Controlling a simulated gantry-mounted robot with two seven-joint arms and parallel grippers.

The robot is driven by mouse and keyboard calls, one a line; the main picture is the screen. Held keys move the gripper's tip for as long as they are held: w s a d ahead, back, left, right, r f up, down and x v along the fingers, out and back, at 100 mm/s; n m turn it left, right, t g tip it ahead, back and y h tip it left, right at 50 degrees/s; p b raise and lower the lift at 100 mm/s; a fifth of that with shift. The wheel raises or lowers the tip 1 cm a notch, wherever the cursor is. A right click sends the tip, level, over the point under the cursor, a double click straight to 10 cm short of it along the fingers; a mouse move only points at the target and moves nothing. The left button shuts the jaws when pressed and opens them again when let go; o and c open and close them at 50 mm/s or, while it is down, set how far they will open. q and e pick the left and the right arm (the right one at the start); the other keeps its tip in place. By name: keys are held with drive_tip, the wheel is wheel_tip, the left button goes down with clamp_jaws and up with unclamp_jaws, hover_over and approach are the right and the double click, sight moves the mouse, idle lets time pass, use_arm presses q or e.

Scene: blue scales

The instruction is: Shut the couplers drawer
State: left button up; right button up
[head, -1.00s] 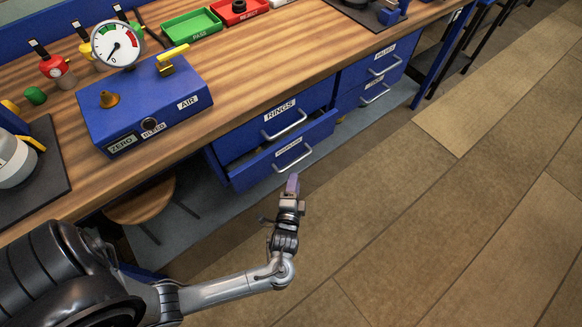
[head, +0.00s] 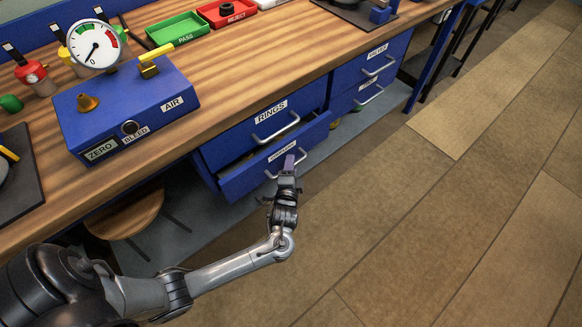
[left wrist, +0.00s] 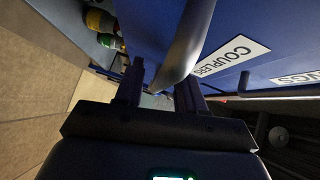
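The couplers drawer (head: 236,183) is the lower blue drawer under the RINGS drawer (head: 236,133). It stands pulled out, with a dark gap showing behind its front. Its label shows in the left wrist view (left wrist: 232,55). My left gripper (head: 289,164) is at its silver handle (head: 302,158) and hides part of it in the head view. In the left wrist view my left fingers (left wrist: 160,92) are apart. The handle bar (left wrist: 187,45) shows between and just ahead of them; contact cannot be told. My right gripper is in neither view.
The VALVES drawer (head: 350,71) and another drawer below it are to the right. A blue AIR box with a gauge (head: 96,45) stands on the wooden bench. A round stool (head: 125,212) is under the bench at left. The floor at right is clear.

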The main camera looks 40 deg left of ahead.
sight(282, 160)
use_arm(q)
drive_tip(key=shift+c, duration=0.5)
drive_tip(key=shift+w, duration=0.1)
clamp_jaws()
drive_tip(key=shift+a, duration=0.1)
drive_tip(key=shift+a, duration=0.25)
drive_tip(key=a, duration=0.1)
drive_tip(key=a+p, duration=0.1)
drive_tip(key=a, duration=0.1)
drive_tip(key=shift+w+p, duration=0.25)
drive_tip(key=shift+p, duration=0.15)
drive_tip(key=shift+w+a, duration=0.1)
drive_tip(key=shift+a, duration=0.35)
drive_tip(key=shift+d+f, duration=0.1)
